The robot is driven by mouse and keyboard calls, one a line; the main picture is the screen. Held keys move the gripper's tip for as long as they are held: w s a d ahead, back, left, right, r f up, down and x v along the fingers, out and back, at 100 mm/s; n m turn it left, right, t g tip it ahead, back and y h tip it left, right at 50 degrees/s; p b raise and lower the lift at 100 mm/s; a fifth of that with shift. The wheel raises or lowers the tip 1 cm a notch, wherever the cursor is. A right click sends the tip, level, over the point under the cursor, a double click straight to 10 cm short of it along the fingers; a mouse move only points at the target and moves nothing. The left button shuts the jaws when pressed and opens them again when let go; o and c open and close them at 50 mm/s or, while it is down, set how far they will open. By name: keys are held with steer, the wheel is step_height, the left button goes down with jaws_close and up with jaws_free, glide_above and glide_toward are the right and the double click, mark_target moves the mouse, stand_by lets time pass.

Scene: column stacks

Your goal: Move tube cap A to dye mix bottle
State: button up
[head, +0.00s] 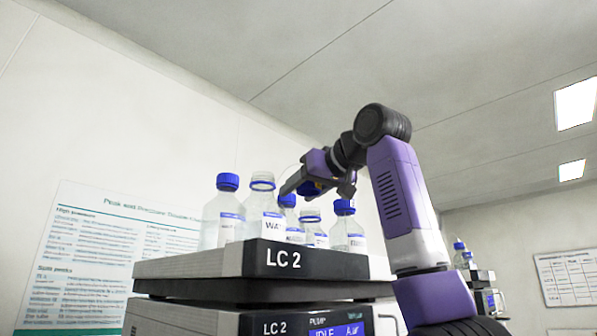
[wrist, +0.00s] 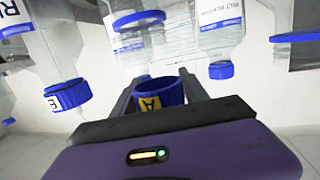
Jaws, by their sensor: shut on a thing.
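My gripper (wrist: 160,88) is shut on a blue tube cap (wrist: 160,90) with a yellow label marked A. In the head view, my gripper (head: 312,186) is above the bottles at the back of the LC 2 tray. The cap is held apart from the bottles, near the bottle necks in the wrist view. That view shows the bottles upside down. I cannot read any label as dye mix. An open-topped bottle (head: 314,235) and another one marked WAT (head: 265,222) show in the head view.
Blue-capped bottles (head: 227,215), (head: 348,235) stand close by on the tray (head: 200,262). A capped bottle (wrist: 68,95) flanks my gripper in the wrist view.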

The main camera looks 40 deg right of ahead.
steer(key=shift+s+r, duration=0.2)
steer(key=shift+w+a+f, duration=0.15)
steer(key=shift+f, duration=0.35)
steer(key=shift+d+f, duration=0.2)
steer(key=shift+f, duration=0.35)
steer(key=shift+a+f+b, duration=0.1)
steer(key=shift+f+b, duration=0.35)
steer(key=shift+f, duration=0.3)
steer(key=shift+f+b, duration=0.3)
steer(key=shift+f, duration=0.6)
stand_by(1.2)
steer(key=o, duration=1.4)
steer(key=b+v, duration=0.3)
steer(key=v, duration=0.5)
